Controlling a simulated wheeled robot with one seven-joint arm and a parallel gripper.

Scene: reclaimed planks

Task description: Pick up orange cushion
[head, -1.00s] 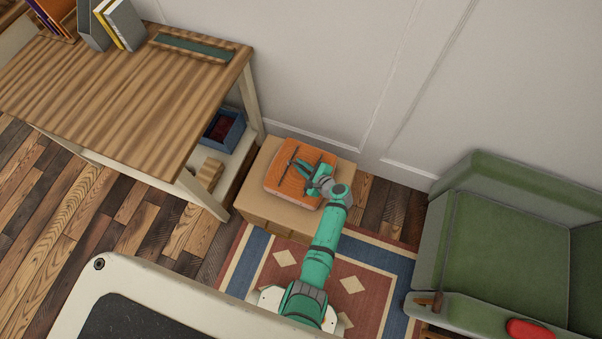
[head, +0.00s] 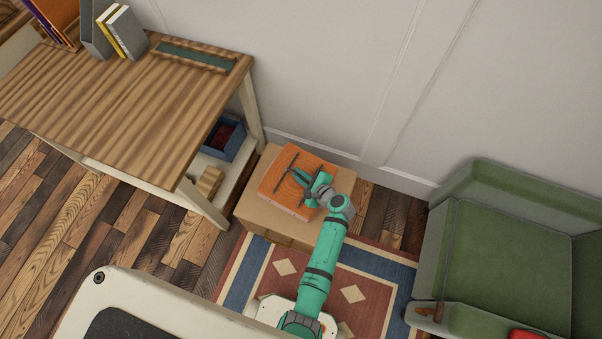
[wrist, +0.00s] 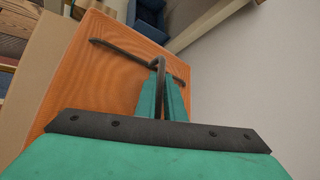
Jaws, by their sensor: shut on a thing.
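The orange cushion (head: 284,200) is a square pad with dark strap-like handles on its top, over the cardboard-coloured box (head: 262,219). It also fills the left and middle of the wrist view (wrist: 100,80). My gripper (head: 297,176) reaches over the cushion from the right. Its teal fingers (wrist: 163,92) are closed around the dark handle (wrist: 130,55) on the cushion's top. Whether the cushion touches the box beneath it is hard to tell.
A wooden desk (head: 110,95) with books stands at the left, with a blue bin (head: 226,139) on its lower shelf. A green armchair (head: 510,250) stands at the right. The white wall (head: 330,80) is close behind the box.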

